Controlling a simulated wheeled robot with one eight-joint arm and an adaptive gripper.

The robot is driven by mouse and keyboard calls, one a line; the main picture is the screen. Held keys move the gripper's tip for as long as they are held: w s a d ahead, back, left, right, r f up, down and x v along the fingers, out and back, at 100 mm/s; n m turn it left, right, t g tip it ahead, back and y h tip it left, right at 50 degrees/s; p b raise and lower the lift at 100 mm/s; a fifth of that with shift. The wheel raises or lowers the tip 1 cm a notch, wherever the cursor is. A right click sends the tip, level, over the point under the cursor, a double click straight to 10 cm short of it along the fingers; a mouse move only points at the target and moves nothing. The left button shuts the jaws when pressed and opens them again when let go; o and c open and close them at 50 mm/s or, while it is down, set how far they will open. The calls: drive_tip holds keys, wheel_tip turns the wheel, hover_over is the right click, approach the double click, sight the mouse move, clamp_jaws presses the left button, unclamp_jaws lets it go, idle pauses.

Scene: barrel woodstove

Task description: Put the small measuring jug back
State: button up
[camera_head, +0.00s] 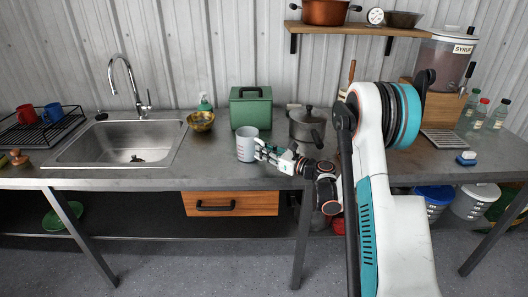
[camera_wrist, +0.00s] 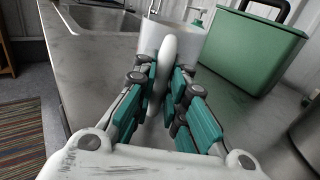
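The small measuring jug (camera_head: 246,146) is pale grey with marks on its side. It is upright at the counter, left of my gripper (camera_head: 266,152), with its handle towards me. I cannot tell whether its base touches the counter. In the wrist view the jug (camera_wrist: 151,38) is partly hidden behind its handle and my fingers. My gripper (camera_wrist: 167,82) has its green-padded fingers closed in on both sides of the white handle, seemingly touching it.
A green box (camera_head: 250,107) stands behind the jug, a lidded pot (camera_head: 306,125) to the right, and a gold bowl (camera_head: 201,121) and the sink (camera_head: 120,145) to the left. A shelf (camera_head: 358,29) hangs above. Bare counter (camera_head: 210,165) lies left of the jug.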

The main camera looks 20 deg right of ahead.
drive_tip(key=o, duration=0.3)
drive_tip(key=shift+r, duration=0.25)
drive_tip(key=p+v, duration=0.2)
drive_tip(key=v, duration=1)
drive_tip(key=shift+p, duration=0.3)
